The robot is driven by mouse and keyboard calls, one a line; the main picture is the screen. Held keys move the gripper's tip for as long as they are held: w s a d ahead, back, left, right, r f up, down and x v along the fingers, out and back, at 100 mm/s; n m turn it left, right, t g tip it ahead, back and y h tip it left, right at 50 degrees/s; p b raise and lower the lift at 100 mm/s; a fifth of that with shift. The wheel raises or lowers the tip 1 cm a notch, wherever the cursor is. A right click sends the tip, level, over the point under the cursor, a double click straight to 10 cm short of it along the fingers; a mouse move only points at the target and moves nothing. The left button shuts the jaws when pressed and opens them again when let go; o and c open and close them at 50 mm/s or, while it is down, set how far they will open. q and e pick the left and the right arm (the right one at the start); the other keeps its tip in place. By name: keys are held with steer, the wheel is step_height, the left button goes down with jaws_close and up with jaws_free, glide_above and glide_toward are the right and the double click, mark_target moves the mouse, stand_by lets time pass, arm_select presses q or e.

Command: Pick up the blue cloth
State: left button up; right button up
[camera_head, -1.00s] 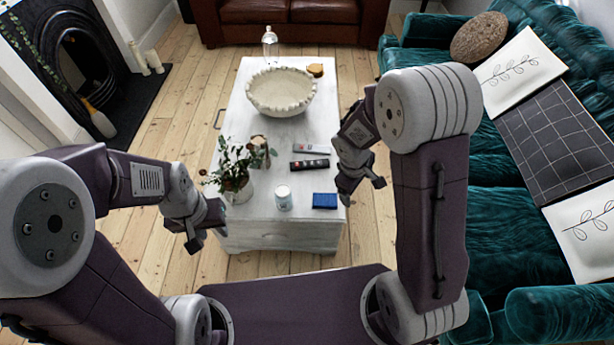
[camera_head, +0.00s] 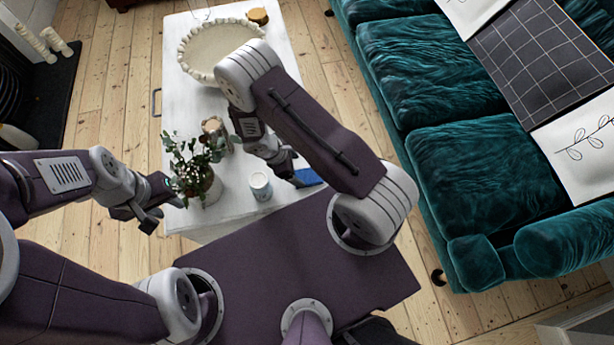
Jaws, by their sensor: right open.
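The blue cloth (camera_head: 309,177) is a small, flat, folded-looking rectangle near the front right of the white table (camera_head: 183,95). My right arm partly hides it. My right gripper (camera_head: 295,176) is open and reaches down beside the cloth's left edge, overlapping it in view. I cannot tell whether it touches the cloth. My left gripper (camera_head: 146,218) is open and empty, left of the table's front end and well away from the cloth.
A white candle jar (camera_head: 260,186) stands left of the cloth, with a potted plant (camera_head: 197,172) further left. A large scalloped bowl (camera_head: 207,55) is further back on the table. A teal sofa (camera_head: 470,150) stands to the right, with bare floor between.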

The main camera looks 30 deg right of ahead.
mark_target(305, 176)
steer(key=x, duration=0.3)
steer(key=shift+w+f+b, duration=0.1)
steer(key=shift+b, duration=0.25)
steer(key=shift+d+f, duration=0.1)
steer(key=shift+f, duration=0.05)
steer(key=b+x, duration=0.1)
steer(key=x, duration=0.3)
steer(key=shift+f, duration=0.25)
steer(key=shift+d+f, duration=0.1)
steer(key=shift+f, duration=0.15)
steer(key=c, duration=1.4)
steer(key=shift+r+p, duration=0.55)
steer(key=shift+r, duration=1.8)
steer(key=shift+c, duration=0.2)
steer(key=s+d+r+b, duration=0.1)
steer(key=s+d, duration=0.1)
steer(key=s+d+r+b, duration=0.1)
steer(key=s+d, duration=0.1)
steer(key=shift+s+d+r+b, duration=0.1)
steer(key=shift+d+r+b, duration=0.15)
steer(key=shift+b, duration=0.1)
steer(key=s+d+r+b, duration=0.1)
steer(key=s+d+r, duration=0.3)
